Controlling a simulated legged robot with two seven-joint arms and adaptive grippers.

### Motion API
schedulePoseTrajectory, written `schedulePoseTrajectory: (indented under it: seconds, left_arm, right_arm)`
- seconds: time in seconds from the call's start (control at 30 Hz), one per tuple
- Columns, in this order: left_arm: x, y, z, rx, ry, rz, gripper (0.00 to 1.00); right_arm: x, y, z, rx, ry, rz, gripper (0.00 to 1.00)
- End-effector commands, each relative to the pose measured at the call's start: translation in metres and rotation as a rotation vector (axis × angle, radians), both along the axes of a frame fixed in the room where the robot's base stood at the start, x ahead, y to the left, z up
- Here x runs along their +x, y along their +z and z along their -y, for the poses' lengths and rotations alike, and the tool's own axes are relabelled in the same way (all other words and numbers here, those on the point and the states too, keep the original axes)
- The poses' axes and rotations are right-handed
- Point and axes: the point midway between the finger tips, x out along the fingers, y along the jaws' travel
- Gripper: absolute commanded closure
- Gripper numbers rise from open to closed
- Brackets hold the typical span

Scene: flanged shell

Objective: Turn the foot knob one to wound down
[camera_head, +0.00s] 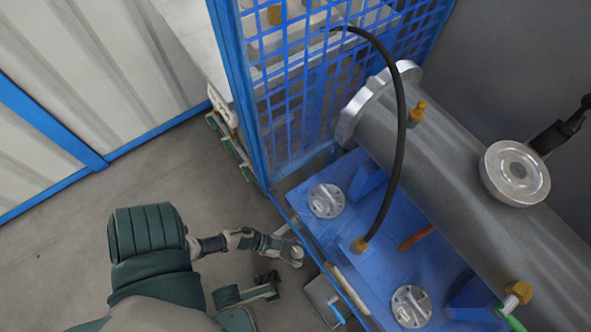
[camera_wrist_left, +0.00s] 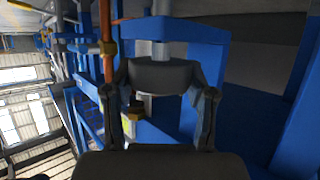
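The foot knob (camera_wrist_left: 160,75) is a dark grey, thick disc on a light upright rod, below a blue block in the left wrist view. My left gripper (camera_wrist_left: 158,92) has one finger on each side of it, with no clear gap between fingers and knob, so it looks shut on the knob. In the head view my left gripper (camera_head: 292,252) is at the left edge of the blue base plate (camera_head: 385,262). The knob cannot be made out there.
A large grey cylindrical shell (camera_head: 450,170) with a flanged end lies over the base plate. A black hose (camera_head: 400,130) arches to the plate. A blue mesh fence (camera_head: 300,90) stands behind. An orange pipe (camera_wrist_left: 106,40) runs left of the knob. Floor (camera_head: 60,265) at left is clear.

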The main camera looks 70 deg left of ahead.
Motion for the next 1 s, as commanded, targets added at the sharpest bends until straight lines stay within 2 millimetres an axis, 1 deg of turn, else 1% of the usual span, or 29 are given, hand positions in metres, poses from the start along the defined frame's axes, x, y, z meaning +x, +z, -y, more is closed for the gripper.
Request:
schedulePoseTrajectory:
  seconds: [0.03, 0.1, 0.4, 0.53, 0.67, 0.9, 1.0]
  left_arm:
    - [-0.003, -0.003, -0.004, 0.007, 0.003, -0.007, 0.32]
    - [-0.002, -0.003, -0.003, 0.007, 0.003, -0.006, 0.19]
    - [-0.002, -0.001, -0.003, 0.004, 0.002, -0.003, 0.19]
    - [-0.010, 0.002, -0.008, 0.007, 0.000, -0.003, 0.19]
    - [-0.030, 0.011, -0.020, 0.007, 0.000, -0.005, 0.19]
    - [-0.071, 0.031, -0.046, 0.005, 0.001, -0.005, 0.19]
    - [-0.084, 0.038, -0.054, 0.005, 0.002, -0.004, 0.19]
  right_arm:
    - [0.000, 0.000, 0.000, 0.000, 0.000, 0.003, 1.00]
    - [0.000, 0.001, 0.000, -0.001, 0.000, 0.005, 1.00]
    - [0.001, 0.003, 0.001, 0.000, -0.003, 0.007, 1.00]
    - [0.000, 0.003, 0.001, 0.000, -0.003, 0.008, 1.00]
    - [-0.001, 0.003, 0.000, 0.000, -0.002, 0.007, 1.00]
    - [-0.001, 0.003, 0.000, 0.000, -0.001, 0.007, 1.00]
    - [-0.001, 0.003, 0.000, 0.000, -0.001, 0.008, 1.00]
